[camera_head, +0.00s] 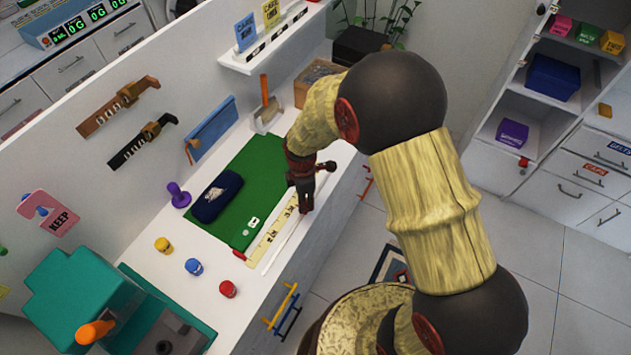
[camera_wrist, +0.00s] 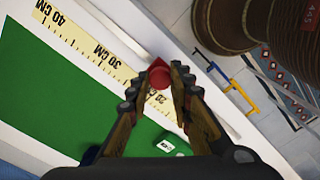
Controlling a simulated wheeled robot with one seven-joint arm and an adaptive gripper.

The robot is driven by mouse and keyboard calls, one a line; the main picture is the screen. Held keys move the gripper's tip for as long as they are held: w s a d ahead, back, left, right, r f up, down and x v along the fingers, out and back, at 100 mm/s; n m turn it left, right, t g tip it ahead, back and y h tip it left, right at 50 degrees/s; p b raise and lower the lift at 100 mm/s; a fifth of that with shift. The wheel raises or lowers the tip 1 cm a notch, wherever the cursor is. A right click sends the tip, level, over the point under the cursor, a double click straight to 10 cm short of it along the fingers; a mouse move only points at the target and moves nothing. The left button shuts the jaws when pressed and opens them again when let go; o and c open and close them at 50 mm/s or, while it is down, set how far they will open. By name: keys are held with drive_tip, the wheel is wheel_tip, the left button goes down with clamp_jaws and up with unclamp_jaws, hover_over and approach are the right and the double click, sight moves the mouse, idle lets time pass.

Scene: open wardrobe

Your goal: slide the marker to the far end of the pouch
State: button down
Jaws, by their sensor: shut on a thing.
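My gripper (camera_head: 304,208) is low over the measuring strip (camera_head: 270,242) along the counter's front side. In the wrist view its two fingers (camera_wrist: 159,82) are closed around a red marker (camera_wrist: 158,74), near the strip's 20 cm mark. The marker cannot be made out in the head view, where the gripper covers that spot. The dark blue pouch (camera_head: 217,196) lies on the green mat (camera_head: 262,160), left of the gripper and apart from it. The strip (camera_wrist: 95,52) reads 40, 30 and 20 cm in the wrist view.
A small red piece (camera_head: 239,255) sits by the strip's near end. Yellow (camera_head: 163,244), blue (camera_head: 193,266) and red (camera_head: 228,289) pots stand nearer on the counter. A purple object (camera_head: 179,195) stands beside the pouch. A pale rail (camera_head: 290,237) runs along the strip's outer side.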

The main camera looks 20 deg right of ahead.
drive_tip(key=s+a+p, duration=0.1)
drive_tip(key=s+a, duration=0.6)
drive_tip(key=shift+s+a, duration=0.2)
drive_tip(key=c, duration=1.6)
unclamp_jaws()
wheel_tip(320, 180, up, 12)
